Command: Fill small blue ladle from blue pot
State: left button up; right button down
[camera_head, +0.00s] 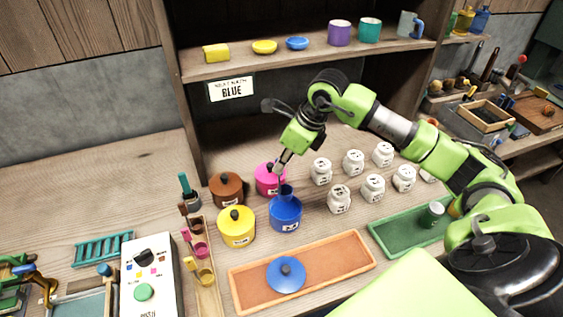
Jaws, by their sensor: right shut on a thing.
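The blue pot (285,216) stands uncovered on the bench, at the front right of the group of coloured pots. Its blue lid (286,275) lies in the orange tray (348,252). My right gripper (281,167) is above the pot, pointing down, shut on the small blue ladle (285,190). The ladle's upper part shows at the pot's mouth; its bowl is hidden, so I cannot tell how full it is. My left gripper is not in view.
Lidded yellow (236,228), brown (227,189) and pink (266,181) pots crowd the blue pot. A narrow ladle rack (208,291) is at left. Several white jars (339,200) stand right. A green tray (397,238) lies near my right arm.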

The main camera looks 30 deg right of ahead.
aim_at(282, 174)
notch_tip(282, 174, down, 4)
jog(key=shift+d+r+b, duration=0.1)
jog(key=shift+r+b, duration=0.15)
jog(key=shift+b, duration=0.55)
notch_tip(282, 174, down, 5)
jog(key=b, duration=0.4)
jog(key=shift+r, duration=0.2)
jog(key=shift+f+b, duration=1.45)
jog(key=shift+f, duration=0.1)
jog(key=shift+r, duration=0.2)
